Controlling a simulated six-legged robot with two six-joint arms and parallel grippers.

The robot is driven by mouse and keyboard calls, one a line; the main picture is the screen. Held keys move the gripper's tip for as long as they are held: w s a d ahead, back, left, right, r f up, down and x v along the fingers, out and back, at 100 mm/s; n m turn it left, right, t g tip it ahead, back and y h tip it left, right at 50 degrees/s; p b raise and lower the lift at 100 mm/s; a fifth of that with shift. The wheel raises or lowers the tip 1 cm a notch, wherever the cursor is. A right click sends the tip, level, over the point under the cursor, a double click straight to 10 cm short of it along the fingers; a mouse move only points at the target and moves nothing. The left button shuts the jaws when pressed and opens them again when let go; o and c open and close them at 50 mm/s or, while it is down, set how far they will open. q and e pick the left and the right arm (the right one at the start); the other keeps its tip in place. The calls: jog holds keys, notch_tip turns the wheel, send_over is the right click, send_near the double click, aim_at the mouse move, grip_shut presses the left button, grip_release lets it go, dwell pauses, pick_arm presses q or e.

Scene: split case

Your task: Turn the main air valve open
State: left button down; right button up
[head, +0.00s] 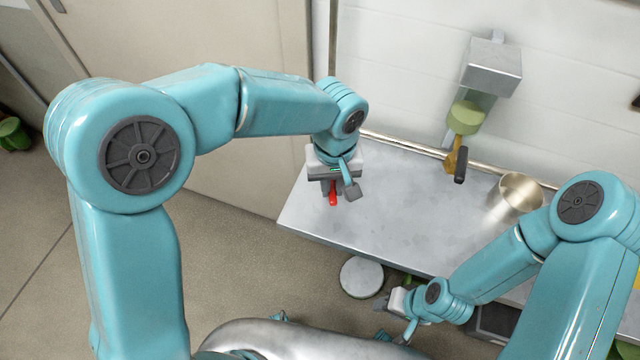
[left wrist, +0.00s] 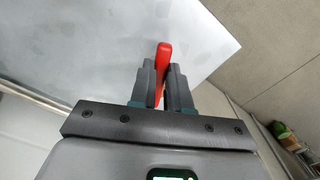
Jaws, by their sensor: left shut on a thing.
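A red lever (head: 333,197), likely the air valve's handle, shows below my left gripper (head: 335,188) at the left end of the grey table. In the left wrist view, the red lever (left wrist: 164,52) sits between the two dark fingers of my left gripper (left wrist: 162,72), which is shut on it. Its rounded red end sticks out past the fingertips. The rest of the valve is hidden by the gripper. My right gripper (head: 397,325) hangs low in front of the table, away from the lever; its jaw opening is unclear.
The grey table top (head: 400,215) is mostly bare. A brass-coloured cup (head: 521,191) stands toward its right. A grey metal box (head: 491,66) with a green cylinder (head: 464,118) is on the wall behind. A round pale disc (head: 362,278) is below the front edge.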

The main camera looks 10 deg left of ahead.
pick_arm(q)
jog(key=n, duration=0.1)
jog(key=d+n+b, duration=0.1)
jog(key=shift+w+d+n, duration=0.15)
jog(key=shift+w+n, duration=0.2)
jog(key=shift+n, duration=0.05)
jog(key=n, duration=0.1)
jog(key=w+d+n, duration=0.1)
jog(key=n, duration=0.1)
jog(key=shift+d+n+b, duration=0.15)
jog(key=shift+n+b, duration=0.15)
jog(key=n, duration=0.1)
jog(key=w+n, duration=0.1)
jog(key=n, duration=0.1)
jog(key=shift+w+d, duration=0.2)
jog(key=shift+d, duration=0.2)
jog(key=shift+w+d+r+n, duration=0.1)
jog(key=shift+w+n, duration=0.25)
jog(key=shift+n, duration=0.45)
jog(key=shift+w+d+n, duration=0.1)
jog(key=shift+w+n, duration=0.2)
jog(key=shift+n, duration=0.5)
jog(key=c, duration=1.1)
grip_release()
notch_tip(320, 180, up, 16)
jog(key=shift+r+p, duration=0.15)
jog(key=shift+p, duration=1.1)
